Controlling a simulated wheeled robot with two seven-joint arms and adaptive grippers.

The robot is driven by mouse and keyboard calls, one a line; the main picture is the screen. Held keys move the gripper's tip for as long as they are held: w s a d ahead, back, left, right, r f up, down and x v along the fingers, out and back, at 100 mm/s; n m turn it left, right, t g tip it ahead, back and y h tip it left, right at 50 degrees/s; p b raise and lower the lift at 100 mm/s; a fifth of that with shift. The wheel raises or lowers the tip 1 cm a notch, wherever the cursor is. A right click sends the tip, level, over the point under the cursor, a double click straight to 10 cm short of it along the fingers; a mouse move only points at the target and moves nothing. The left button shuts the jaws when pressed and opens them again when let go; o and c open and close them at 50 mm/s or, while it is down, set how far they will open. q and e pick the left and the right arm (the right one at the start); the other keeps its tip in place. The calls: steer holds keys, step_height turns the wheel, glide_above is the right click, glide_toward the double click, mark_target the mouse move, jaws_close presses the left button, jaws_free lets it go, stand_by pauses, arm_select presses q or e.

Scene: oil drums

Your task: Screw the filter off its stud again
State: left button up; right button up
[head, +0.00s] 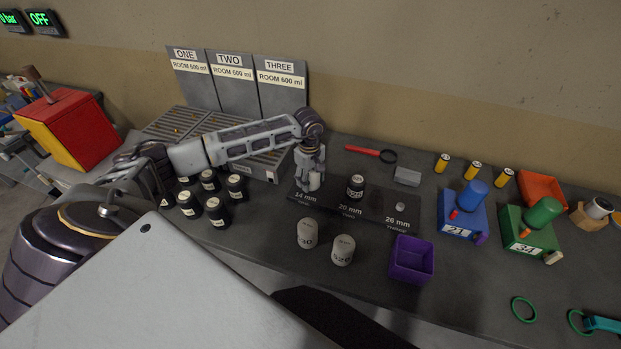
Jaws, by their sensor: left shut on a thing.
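My left gripper (311,178) points down over the 14 mm place of a dark plate (378,204) marked 14 mm, 20 mm and 26 mm. It is shut on a small pale filter (314,182), mostly hidden by the fingers. The stud under it is hidden, so I cannot tell whether the filter sits on it. A black filter (356,187) with a pale label stands at the 20 mm place. A small bare stud (400,207) shows at the 26 mm place. Two pale filters, one (307,233) and another (343,250), stand in front of the plate. My right gripper is out of view.
Several black canisters (216,211) stand left of the plate, before a grey grated tray (262,165). A purple box (411,260) is at the front right. A red-handled ring tool (371,152) and grey block (407,176) lie behind. Blue (462,219) and green (528,234) units stand right.

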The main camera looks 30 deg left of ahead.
arm_select(q)
steer(key=shift+s+n, duration=0.1)
steer(key=shift+n, duration=2.7)
steer(key=shift+d+r+n, duration=0.1)
steer(key=shift+n, duration=3)
steer(key=shift+n, duration=0.4)
steer(key=shift+s+d+n+y, duration=0.1)
steer(key=shift+n+y, duration=0.2)
steer(key=shift+n, duration=2.5)
steer(key=shift+n, duration=0.3)
steer(key=shift+d+n+p, duration=0.1)
steer(key=shift+n+p, duration=0.2)
steer(key=shift+n, duration=2.6)
